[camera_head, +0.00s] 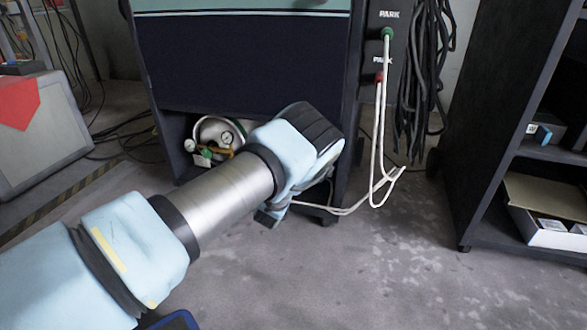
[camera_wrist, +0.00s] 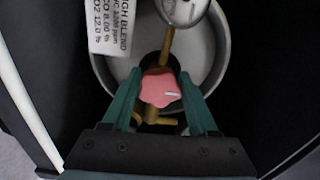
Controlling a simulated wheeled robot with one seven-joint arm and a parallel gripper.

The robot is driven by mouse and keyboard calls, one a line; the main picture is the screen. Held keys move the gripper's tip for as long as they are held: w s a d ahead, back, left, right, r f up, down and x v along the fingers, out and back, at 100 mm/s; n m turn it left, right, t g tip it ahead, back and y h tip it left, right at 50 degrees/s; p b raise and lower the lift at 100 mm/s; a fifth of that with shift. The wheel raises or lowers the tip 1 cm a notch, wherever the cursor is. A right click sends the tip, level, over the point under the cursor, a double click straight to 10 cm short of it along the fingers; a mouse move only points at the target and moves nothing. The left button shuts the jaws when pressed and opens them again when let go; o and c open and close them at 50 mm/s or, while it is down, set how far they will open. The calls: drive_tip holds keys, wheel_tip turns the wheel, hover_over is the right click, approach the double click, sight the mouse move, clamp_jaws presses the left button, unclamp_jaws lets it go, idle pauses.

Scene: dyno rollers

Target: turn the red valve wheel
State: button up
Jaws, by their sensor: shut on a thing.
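The red valve wheel (camera_wrist: 159,88) shows pinkish red in the middle of the wrist view, with a small pale mark on its face. It sits on a brass valve stem (camera_wrist: 168,48) in front of a grey gas cylinder (camera_wrist: 212,62). My gripper (camera_wrist: 160,92) has its two green fingers on either side of the wheel, shut on it. In the head view my arm reaches to the cabinet's lower opening; the wheel and my fingertips are hidden there behind my wrist. The cylinder (camera_head: 210,130) partly shows left of my wrist.
A round gauge (camera_wrist: 182,8) and a printed label (camera_wrist: 110,25) are close above the wheel. The dark cabinet (camera_head: 240,65) encloses the cylinder. White hoses (camera_head: 383,130) hang at its right side. A dark shelf (camera_head: 500,130) stands right; floor between is clear.

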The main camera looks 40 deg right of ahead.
drive_tip(key=shift+f, duration=0.1)
drive_tip(key=o, duration=1.4)
drive_tip(key=shift+c, duration=0.2)
drive_tip(key=p+v, duration=0.4)
drive_tip(key=v, duration=0.6)
drive_tip(key=shift+s+a, duration=0.2)
drive_tip(key=shift+a, duration=0.15)
